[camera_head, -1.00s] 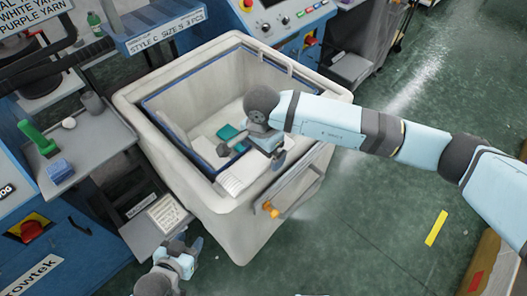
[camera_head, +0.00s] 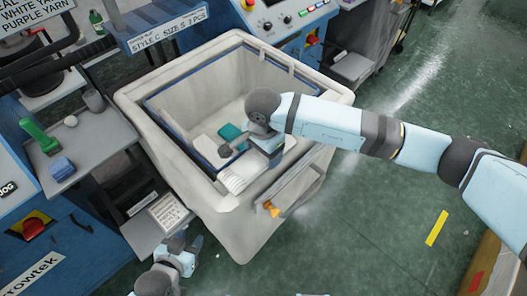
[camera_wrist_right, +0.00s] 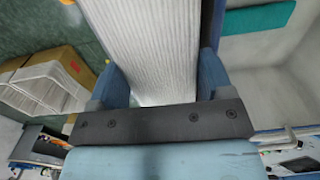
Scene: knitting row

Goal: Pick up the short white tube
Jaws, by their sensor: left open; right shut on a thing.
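The white ribbed knit tube (camera_head: 236,178) lies at the near end of the bin (camera_head: 195,208), by its rim. My right gripper (camera_head: 274,158) reaches into the bin from the right and is shut on this tube. In the right wrist view, the ribbed white tube (camera_wrist_right: 150,45) fills the space between the two blue fingers and stretches away from the palm. My left gripper (camera_head: 190,245) is open and empty, low in the head view, outside the bin at its near left. The right fingertips are partly hidden in the head view.
A teal piece (camera_head: 229,132) and a flat white piece (camera_head: 206,146) lie deeper in the bin. Green floor (camera_head: 350,215) is open at right.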

